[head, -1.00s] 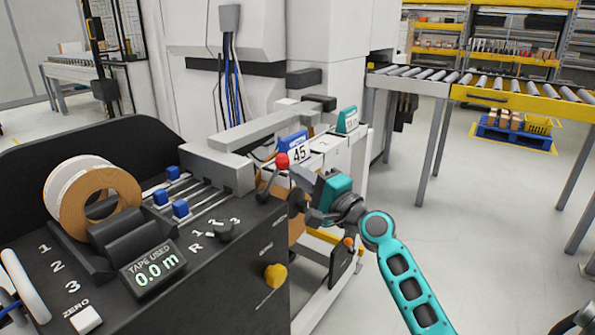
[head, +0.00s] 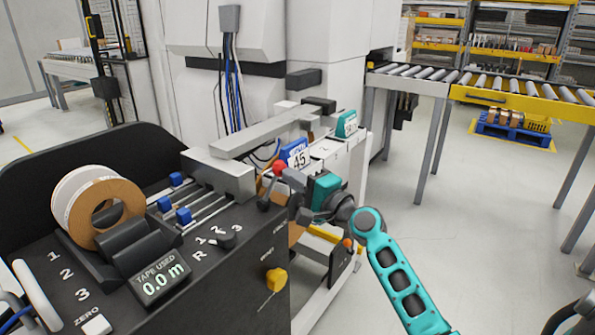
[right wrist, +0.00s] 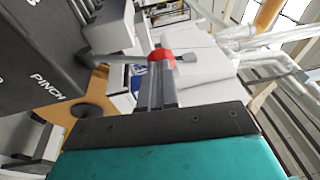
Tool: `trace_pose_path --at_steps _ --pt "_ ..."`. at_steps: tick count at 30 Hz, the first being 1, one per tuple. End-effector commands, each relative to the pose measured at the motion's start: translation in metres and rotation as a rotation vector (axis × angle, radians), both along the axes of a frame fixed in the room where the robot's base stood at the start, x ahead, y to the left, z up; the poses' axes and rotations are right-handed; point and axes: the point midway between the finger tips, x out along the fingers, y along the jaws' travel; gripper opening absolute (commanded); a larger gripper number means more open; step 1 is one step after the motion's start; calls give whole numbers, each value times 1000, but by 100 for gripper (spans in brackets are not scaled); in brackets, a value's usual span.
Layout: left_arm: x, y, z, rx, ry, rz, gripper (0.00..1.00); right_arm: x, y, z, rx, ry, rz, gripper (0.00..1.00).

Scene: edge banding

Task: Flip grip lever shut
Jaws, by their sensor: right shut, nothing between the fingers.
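A lever with a red ball knob (head: 279,168) rises from the right edge of the dark machine panel, leaning slightly right. Its label is not readable, so I cannot tell whether it is the grip lever. My right gripper (head: 290,180) is shut and empty, with its tips right beside the red knob. In the right wrist view the closed fingers (right wrist: 158,82) end at the red knob (right wrist: 161,55), overlapping it; I cannot tell whether they touch. A yellow knob (head: 275,278) sits on the panel's front face by a small label. My left gripper is not in view.
A blue 45 sign (head: 297,155) stands just behind the red knob. The floor right of my arm is clear up to the roller conveyor (head: 490,90).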

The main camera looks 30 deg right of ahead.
Motion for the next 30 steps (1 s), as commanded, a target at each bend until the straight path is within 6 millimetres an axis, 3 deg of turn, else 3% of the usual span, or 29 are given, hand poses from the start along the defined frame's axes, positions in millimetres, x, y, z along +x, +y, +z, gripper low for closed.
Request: trace_pose_path --at_steps 1,2,12,18,30 --pt "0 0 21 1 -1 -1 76 2 1 14 -9 19 1 0" --pt "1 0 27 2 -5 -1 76 4 1 15 -14 31 0 0" --pt "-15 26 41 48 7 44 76 23 10 27 -73 177 1 0" --pt "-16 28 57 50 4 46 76 39 16 33 -71 172 0 0" --pt "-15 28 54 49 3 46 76 86 36 39 -70 170 1 0"
